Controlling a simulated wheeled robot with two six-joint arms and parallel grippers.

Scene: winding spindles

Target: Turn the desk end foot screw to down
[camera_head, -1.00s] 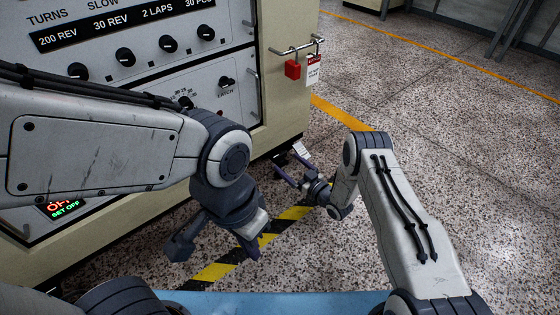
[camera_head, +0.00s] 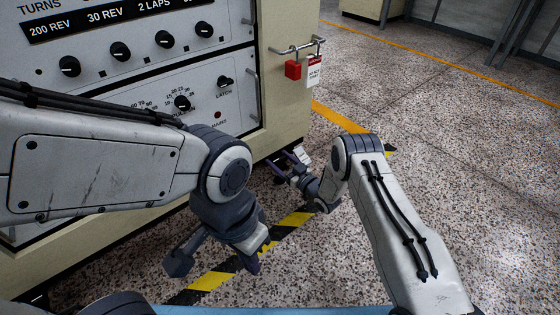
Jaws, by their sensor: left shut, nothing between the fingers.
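The cabinet (camera_head: 275,120) stands at the left, its near corner low over the floor. The foot under that corner is dark, small and mostly hidden by my right gripper, so I cannot make out its screw or setting. My right gripper (camera_head: 283,163) is at the foot of this corner, its purple fingers apart and pointing at the gap under the cabinet. I cannot tell whether they touch the foot. A small white tag (camera_head: 304,156) shows beside the fingers.
A red padlock (camera_head: 293,69) and a white tag (camera_head: 314,71) hang from a rail on the cabinet's side. Yellow-black tape (camera_head: 213,281) runs along the floor by the cabinet. The speckled floor (camera_head: 460,140) at the right is clear.

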